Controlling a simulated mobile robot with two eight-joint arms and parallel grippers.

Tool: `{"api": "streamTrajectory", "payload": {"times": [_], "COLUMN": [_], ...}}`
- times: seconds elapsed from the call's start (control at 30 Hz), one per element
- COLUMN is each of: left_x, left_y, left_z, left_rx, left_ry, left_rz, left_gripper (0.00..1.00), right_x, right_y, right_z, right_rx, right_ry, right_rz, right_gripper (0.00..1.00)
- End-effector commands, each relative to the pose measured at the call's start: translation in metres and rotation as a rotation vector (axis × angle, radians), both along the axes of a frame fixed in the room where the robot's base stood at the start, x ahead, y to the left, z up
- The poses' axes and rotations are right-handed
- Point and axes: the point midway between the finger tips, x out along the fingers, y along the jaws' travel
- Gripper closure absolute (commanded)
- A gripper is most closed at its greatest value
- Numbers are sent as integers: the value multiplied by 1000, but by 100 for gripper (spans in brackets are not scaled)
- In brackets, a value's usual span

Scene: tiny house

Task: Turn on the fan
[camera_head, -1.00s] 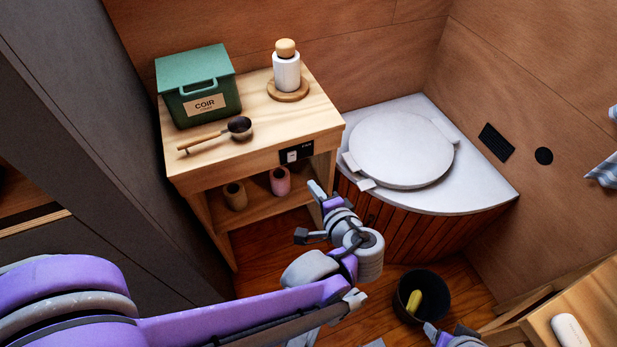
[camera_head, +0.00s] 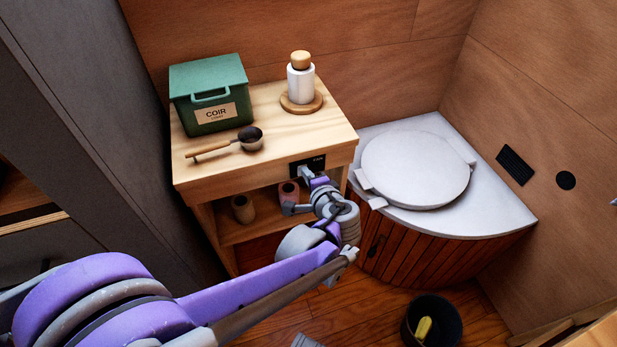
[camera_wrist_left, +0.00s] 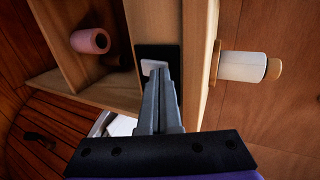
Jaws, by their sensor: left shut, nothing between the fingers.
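A black switch plate (camera_head: 317,162) marked FAN sits on the front edge of the wooden shelf unit (camera_head: 330,132). Its white switch shows at the fingertips in the left wrist view (camera_wrist_left: 150,66), in front of the black plate. My left gripper (camera_head: 307,174) is shut and empty, with its tips at the switch. The tips look very close to it or touching; I cannot tell which. The gripper covers part of the switch in the head view. No turning fan is seen. My right gripper is not in view.
On the shelf top stand a green COIR box (camera_head: 209,92), a scoop (camera_head: 250,138) and a white bottle (camera_head: 300,80). Two small pots, one brown (camera_head: 243,209) and one pink (camera_wrist_left: 90,41), stand below. A white-topped toilet bench (camera_head: 490,210) is to the right, a dark bucket (camera_head: 447,318) on the floor.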

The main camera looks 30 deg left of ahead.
Motion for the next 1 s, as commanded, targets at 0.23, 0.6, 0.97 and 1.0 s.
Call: {"api": "streamTrajectory", "payload": {"times": [0.23, 0.6, 0.97, 1.0], "left_x": [2, 3, 3, 3], "left_y": [3, 5, 5, 5], "left_z": [4, 4, 19, 19], "left_rx": [-25, -45, -45, -45], "left_ry": [21, 41, 41, 41], "left_rz": [4, 1, 1, 1], "left_gripper": [100, 100, 100, 100], "right_x": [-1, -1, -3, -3], "right_y": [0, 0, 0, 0], "right_z": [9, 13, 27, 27], "right_rx": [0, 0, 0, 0], "right_ry": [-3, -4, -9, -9], "right_rz": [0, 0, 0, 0], "right_gripper": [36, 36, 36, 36]}}
